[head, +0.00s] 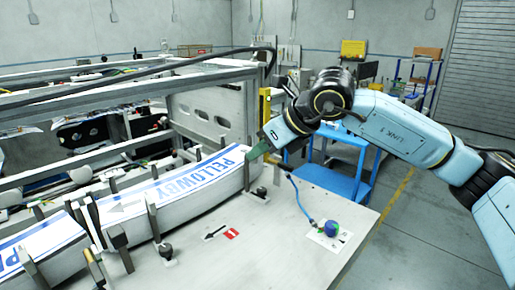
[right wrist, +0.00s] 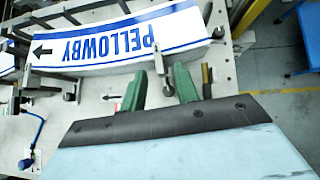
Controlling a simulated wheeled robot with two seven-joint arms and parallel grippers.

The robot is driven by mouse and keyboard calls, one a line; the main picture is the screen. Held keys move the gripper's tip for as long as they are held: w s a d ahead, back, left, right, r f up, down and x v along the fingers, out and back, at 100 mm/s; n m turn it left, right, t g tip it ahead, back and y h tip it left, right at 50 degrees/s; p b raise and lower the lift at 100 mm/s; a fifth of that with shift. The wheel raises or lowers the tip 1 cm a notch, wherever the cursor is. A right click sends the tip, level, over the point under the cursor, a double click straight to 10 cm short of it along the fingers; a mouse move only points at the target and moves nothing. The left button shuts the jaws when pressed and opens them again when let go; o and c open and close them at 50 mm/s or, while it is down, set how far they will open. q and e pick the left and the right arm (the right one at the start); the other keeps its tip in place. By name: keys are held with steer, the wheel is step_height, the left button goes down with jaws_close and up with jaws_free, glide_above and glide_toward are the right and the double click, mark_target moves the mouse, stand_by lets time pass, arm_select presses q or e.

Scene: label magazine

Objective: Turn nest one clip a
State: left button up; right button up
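A curved stack of white labels printed PELLOWBY (head: 200,188) lies in the near nest, with dark upright clips on small knobs along its edge. One clip (head: 153,218) stands at its front edge. Another clip (right wrist: 159,62) shows in the right wrist view, beyond the gap between my fingers. I cannot tell which clip is clip a. My right gripper (head: 258,150) has green fingers and hangs by the right end of the stack. In the right wrist view the fingers (right wrist: 163,85) are apart, with no thing visibly held; contact cannot be told. My left gripper is not in view.
The metal table (head: 265,245) is bare in front of the stack, with a red marker (head: 231,234). A blue knob with a hose (head: 331,227) sits near its right edge. A blue cart (head: 335,170) stands behind. Metal rails frame the left side.

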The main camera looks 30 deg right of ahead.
steer(key=shift+w+a+f, duration=0.15)
steer(key=shift+w+f, duration=0.2)
steer(key=shift+w+a+f, duration=0.15)
steer(key=shift+w+f, duration=0.1)
steer(key=shift+f, duration=0.1)
jaws_close()
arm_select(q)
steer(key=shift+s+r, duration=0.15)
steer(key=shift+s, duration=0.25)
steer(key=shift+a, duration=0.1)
